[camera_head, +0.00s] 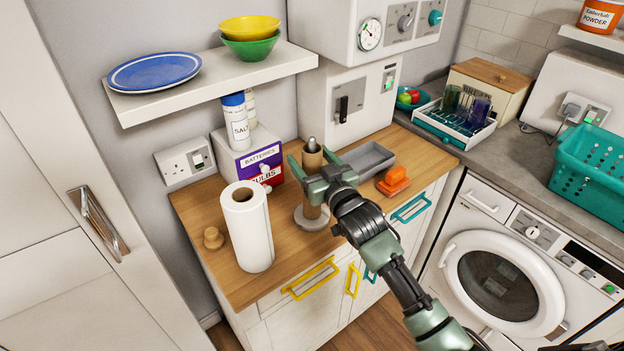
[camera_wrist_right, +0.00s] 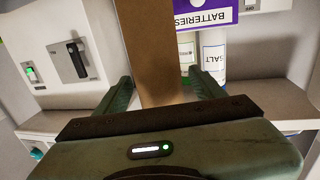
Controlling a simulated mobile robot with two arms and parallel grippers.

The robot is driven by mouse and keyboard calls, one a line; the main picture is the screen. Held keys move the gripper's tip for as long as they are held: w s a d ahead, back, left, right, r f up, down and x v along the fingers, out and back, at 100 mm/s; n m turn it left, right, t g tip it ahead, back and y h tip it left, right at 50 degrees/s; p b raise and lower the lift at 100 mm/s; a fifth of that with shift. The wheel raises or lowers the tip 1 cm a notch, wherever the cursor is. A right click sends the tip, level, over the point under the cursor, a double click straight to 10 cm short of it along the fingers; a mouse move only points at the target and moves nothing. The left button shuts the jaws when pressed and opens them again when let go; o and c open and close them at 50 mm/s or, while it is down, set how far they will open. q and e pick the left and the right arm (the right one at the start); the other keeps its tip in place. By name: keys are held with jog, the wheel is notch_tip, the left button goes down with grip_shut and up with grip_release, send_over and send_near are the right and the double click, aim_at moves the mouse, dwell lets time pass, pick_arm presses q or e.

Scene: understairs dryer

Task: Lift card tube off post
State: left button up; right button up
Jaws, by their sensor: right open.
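The brown card tube (camera_head: 312,159) stands upright on a post with a round pale base (camera_head: 312,218) on the wooden worktop. The grey post tip (camera_head: 311,143) shows above the tube. My right gripper (camera_head: 311,170) is open, with its fingers on either side of the tube's upper part. In the right wrist view the tube (camera_wrist_right: 148,45) rises between the two spread green fingers (camera_wrist_right: 165,92). Whether either finger touches it is hard to tell. My gripper hides part of the tube's middle. My left gripper is not in view.
A white paper roll (camera_head: 250,232) and a wooden knob (camera_head: 213,238) stand left of the post. A batteries and bulbs box (camera_head: 250,160) is behind. A grey tray (camera_head: 366,159) and orange item (camera_head: 393,180) lie right. A white shelf (camera_head: 215,86) hangs above, back left.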

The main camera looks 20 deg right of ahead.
jog(key=shift+w+a, duration=0.2)
jog(key=shift+w, duration=0.8)
grip_shut()
